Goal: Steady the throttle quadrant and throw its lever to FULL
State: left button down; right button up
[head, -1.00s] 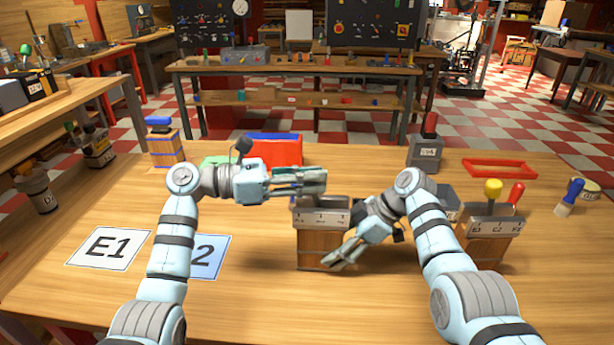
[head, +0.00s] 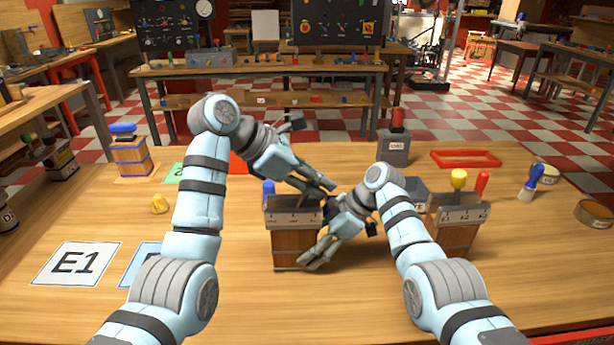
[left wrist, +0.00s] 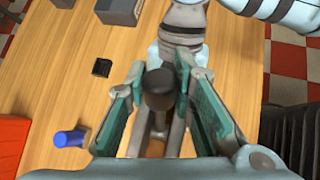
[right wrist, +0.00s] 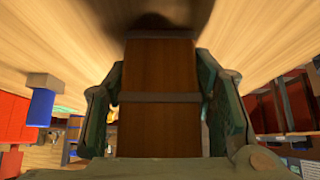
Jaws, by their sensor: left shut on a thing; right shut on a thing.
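The throttle quadrant (head: 293,245) is a wooden block with a grey marked plate (head: 291,217) on top, standing upright on the table. My right gripper (head: 318,245) is shut on its wooden body, which fills the space between the fingers in the right wrist view (right wrist: 157,75). My left gripper (head: 328,188) points down and right at the top right end of the quadrant. In the left wrist view its fingers are on either side of the lever's dark knob (left wrist: 159,88), and it is shut on it. The lever's shaft is mostly hidden in the head view.
A similar wooden box with yellow and red levers (head: 457,235) stands to the right. A blue-topped piece (head: 268,192) is just behind the quadrant. A grey block with a red handle (head: 395,145) and a red frame (head: 465,158) are farther back. An E1 card (head: 76,264) lies left.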

pick_arm(q)
jog(key=shift+d+f+y, duration=0.2)
jog(key=shift+d+y, duration=0.1)
dwell(0.4)
jog(key=c, duration=1.3)
grip_release()
jog(key=shift+c, duration=0.2)
jog(key=v, duration=0.7)
jog(key=shift+r, duration=0.2)
jog(key=shift+a, duration=0.15)
